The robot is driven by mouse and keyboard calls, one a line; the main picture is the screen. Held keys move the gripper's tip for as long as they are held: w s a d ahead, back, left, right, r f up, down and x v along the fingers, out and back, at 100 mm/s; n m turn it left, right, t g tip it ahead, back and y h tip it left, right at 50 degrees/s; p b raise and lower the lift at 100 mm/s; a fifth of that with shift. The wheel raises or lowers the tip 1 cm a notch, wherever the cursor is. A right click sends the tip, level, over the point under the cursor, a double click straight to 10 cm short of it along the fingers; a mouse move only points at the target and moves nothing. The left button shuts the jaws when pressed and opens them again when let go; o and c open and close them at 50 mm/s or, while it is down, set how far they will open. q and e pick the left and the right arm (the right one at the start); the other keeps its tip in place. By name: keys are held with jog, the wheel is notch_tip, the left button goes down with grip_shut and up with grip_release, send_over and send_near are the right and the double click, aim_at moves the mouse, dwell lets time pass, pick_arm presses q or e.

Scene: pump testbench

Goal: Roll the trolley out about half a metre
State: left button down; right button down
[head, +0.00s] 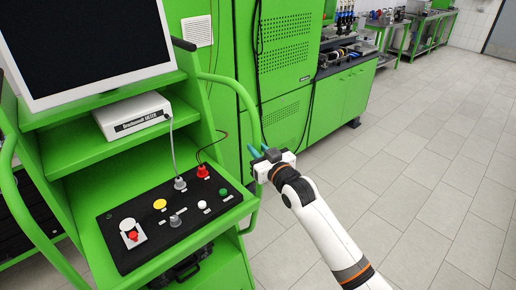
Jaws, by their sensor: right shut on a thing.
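The trolley (60,165) is a green frame on the left, with a monitor (88,42) on top, a white box (132,115) on a shelf and a black control panel (165,220) on its sloped front. A curved green handle tube (258,112) runs down its right side, and another (32,222) runs down its left side. My right gripper (262,153), with teal fingers, is shut on the right handle; its fingers partly hide the tube. My left gripper is not in view. The trolley's wheels are out of view.
A tall green cabinet (287,50) stands close behind the trolley on the right. A green workbench (342,98) with equipment is beyond it, and more benches stand further back. The tiled floor (420,160) on the right is clear. Cables hang on the cabinet.

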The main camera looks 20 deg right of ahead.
jog(key=shift+d+r, duration=0.1)
jog(key=shift+r, duration=0.2)
jog(key=c, duration=1.4)
grip_release()
jog(key=shift+c, duration=0.2)
jog(key=shift+o, duration=0.7)
jog(key=shift+f, duration=0.15)
jog(key=shift+s+f, duration=0.1)
jog(key=shift+s, duration=0.05)
jog(key=shift+s+d, duration=0.1)
jog(key=shift+s, duration=0.5)
jog(key=s+d+b, duration=0.1)
jog(key=s+b, duration=0.2)
jog(key=s, duration=0.7)
jog(key=shift+s+d, duration=0.25)
jog(key=shift+d, duration=0.1)
